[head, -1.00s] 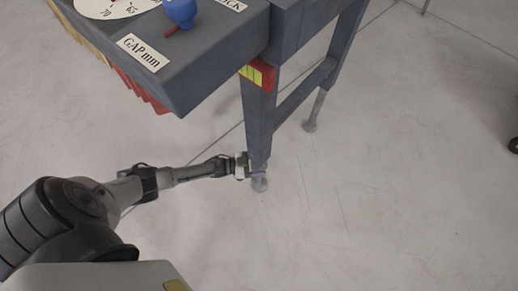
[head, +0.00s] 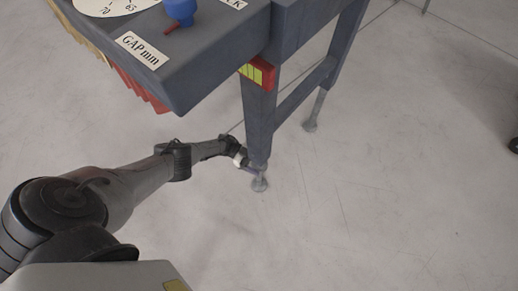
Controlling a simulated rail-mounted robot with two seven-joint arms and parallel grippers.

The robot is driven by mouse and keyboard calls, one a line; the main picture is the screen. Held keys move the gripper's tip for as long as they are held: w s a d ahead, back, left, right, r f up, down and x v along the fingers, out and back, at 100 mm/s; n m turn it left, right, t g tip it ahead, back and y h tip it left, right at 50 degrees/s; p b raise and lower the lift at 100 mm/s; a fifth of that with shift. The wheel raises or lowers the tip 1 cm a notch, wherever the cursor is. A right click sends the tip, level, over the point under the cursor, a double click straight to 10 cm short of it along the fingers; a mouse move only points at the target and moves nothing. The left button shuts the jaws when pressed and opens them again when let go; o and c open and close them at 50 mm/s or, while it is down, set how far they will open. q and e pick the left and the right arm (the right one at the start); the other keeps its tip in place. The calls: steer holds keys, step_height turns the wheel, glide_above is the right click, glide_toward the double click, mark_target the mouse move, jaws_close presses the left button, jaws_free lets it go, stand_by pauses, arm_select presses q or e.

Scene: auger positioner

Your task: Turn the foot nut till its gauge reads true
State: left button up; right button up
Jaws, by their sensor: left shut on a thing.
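The near leg (head: 258,120) of the grey machine comes down to a levelling foot (head: 260,185) on the floor. The foot nut, a small purplish band at the leg's bottom, is mostly hidden by my left gripper (head: 251,168). That gripper is shut on the nut from the left side. A yellow gauge with dark lines in a red holder (head: 263,75) is at the top of this leg; its reading is too small to tell. My right gripper is not in view.
The machine's grey top (head: 190,75) overhangs at upper left, with a "GAP mm" label (head: 138,49), a white dial (head: 105,5) and a blue knob (head: 181,12). A second leg foot (head: 312,122) stands farther back.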

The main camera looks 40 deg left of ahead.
arm_select(q)
steer(key=shift+g, duration=0.3)
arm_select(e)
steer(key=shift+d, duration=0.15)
arm_select(q)
steer(key=o, duration=0.9)
